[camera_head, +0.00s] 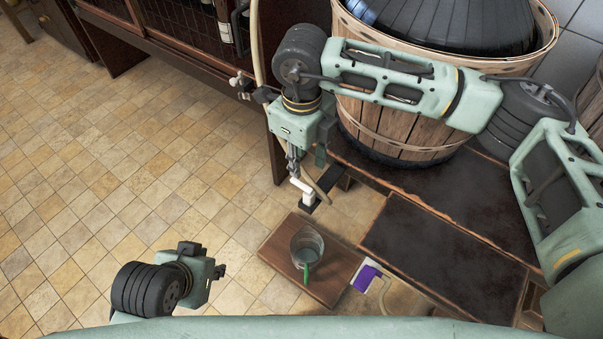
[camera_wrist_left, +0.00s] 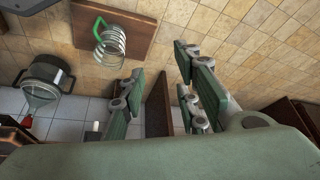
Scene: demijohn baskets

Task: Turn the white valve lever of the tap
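A white lever-like part (camera_head: 305,193) shows just below my right gripper (camera_head: 294,172) in the head view, above a dark strip beside the bench. The right gripper points down, its fingers close together at or just above the white part. I cannot tell whether they grip it. My left gripper (camera_head: 220,272) is low at the left of the head view, away from the white part. In the left wrist view its two fingers (camera_wrist_left: 160,95) are wide apart with nothing between them.
A glass jar (camera_head: 307,247) with a green handle stands on a wooden board (camera_head: 273,247). A purple-and-white item (camera_head: 366,277) is beside it. A demijohn basket (camera_head: 390,130) stands on the dark bench (camera_head: 440,240). Tiled floor (camera_head: 110,190) at left is clear.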

